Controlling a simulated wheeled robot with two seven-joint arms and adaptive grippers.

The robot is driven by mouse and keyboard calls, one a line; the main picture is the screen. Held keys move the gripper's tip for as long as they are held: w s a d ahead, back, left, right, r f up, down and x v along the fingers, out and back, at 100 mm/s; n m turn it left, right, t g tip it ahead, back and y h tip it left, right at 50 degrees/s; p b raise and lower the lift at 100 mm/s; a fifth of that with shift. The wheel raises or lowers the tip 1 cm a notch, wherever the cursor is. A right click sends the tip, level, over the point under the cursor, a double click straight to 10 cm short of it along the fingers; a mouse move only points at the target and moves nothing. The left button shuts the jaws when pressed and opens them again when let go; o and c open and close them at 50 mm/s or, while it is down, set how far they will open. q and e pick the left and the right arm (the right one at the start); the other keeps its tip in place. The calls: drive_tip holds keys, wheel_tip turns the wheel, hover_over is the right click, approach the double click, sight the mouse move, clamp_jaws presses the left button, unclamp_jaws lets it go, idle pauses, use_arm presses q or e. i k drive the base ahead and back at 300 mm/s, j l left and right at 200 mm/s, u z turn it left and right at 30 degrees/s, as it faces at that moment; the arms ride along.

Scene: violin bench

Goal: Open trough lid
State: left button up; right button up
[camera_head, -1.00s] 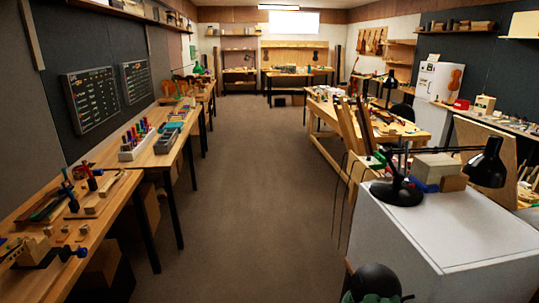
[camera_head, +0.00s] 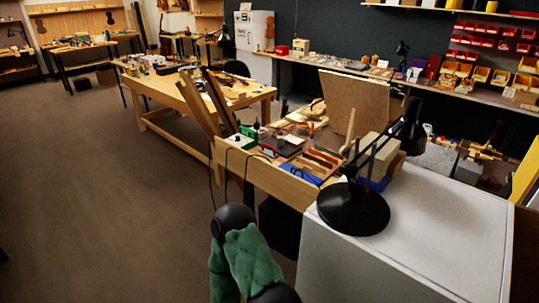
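I cannot make out for certain a trough or its lid in the head view. A large pale grey box with a flat top (camera_head: 425,225) stands in the right foreground. A tan board (camera_head: 354,103) stands tilted on the bench behind it; I cannot tell whether it is a lid. Neither gripper shows. A black and green arm link of mine is at the bottom centre, left of the grey box; its gripper end is out of view.
A black desk lamp (camera_head: 352,208) stands on the grey box. Beyond it is a cluttered wooden bench (camera_head: 285,184). Red and yellow bins (camera_head: 484,72) line the right wall. Open brown floor (camera_head: 100,200) lies to the left.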

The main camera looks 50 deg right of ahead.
sight(285, 166)
drive_tip(key=i+z, duration=0.3)
drive_tip(key=i, duration=0.15)
drive_tip(key=i+j+z, duration=0.1)
drive_tip(key=i+z, duration=0.2)
drive_tip(key=i, duration=0.15)
drive_tip(key=i+j+z, duration=0.35)
drive_tip(key=i+l, duration=0.1)
